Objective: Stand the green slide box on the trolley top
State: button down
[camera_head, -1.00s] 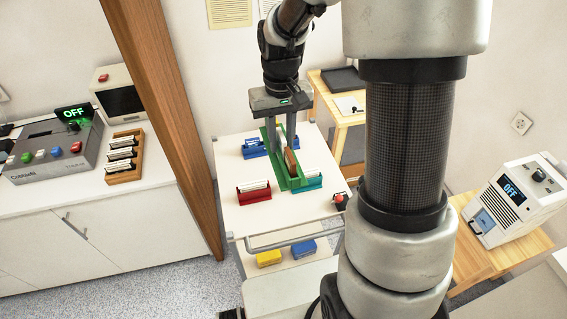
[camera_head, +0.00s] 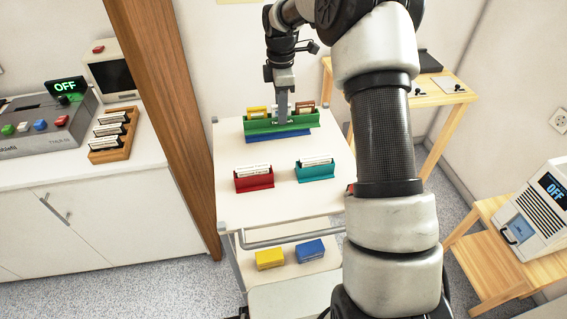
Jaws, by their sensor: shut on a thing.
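The green slide box (camera_head: 262,126) is long and narrow, with yellow, white and brown contents showing above its rim. It is near the back of the white trolley top (camera_head: 230,205), running left to right in the picture. My gripper (camera_head: 282,118) reaches down at the middle of the box and is shut on it; the fingertips are partly hidden. A blue box (camera_head: 265,138) shows just below the green box in the picture and is largely covered by it. I cannot tell whether the green box touches the blue box or the trolley top.
A red box (camera_head: 254,181) and a teal box (camera_head: 315,172) stand on the trolley's front half. Yellow (camera_head: 269,259) and blue (camera_head: 310,250) boxes lie on the lower shelf. A wooden post (camera_head: 170,110) rises at left. My arm hides the trolley's right edge.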

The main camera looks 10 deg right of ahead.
jog(key=shift+w+f, duration=0.15)
jog(key=shift+f, duration=0.25)
notch_tip(320, 180, down, 9)
jog(key=shift+f+b, duration=0.2)
jog(key=shift+b, duration=0.7)
jog(key=shift+f, duration=0.2)
jog(key=c, duration=1.5)
grip_release()
